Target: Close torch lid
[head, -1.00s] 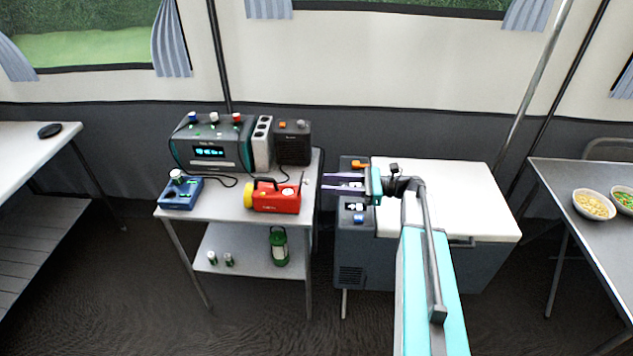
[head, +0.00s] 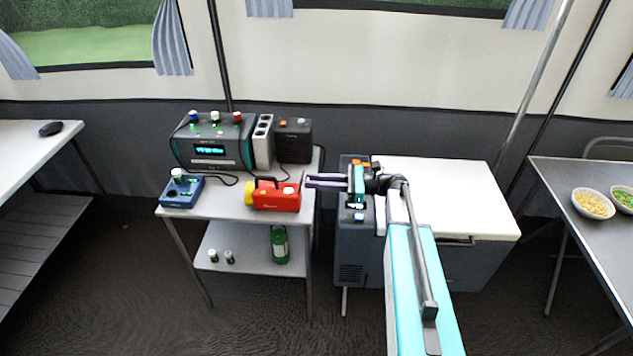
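The torch (head: 272,197) is red with a yellow head at its left end and a dark handle on top. It lies on the upper shelf of the grey side table. A pale round patch shows on top near its right end; the lid itself is too small to make out clearly there. My gripper (head: 307,181) points left, with its purple fingertips just right of the torch's right end, near its top.
A blue device (head: 182,191) stands left of the torch. A large dark power unit (head: 212,150) and a black box (head: 294,141) stand behind it. A green lantern (head: 279,245) is on the lower shelf. A white-lidded cooler (head: 440,195) stands right of the table.

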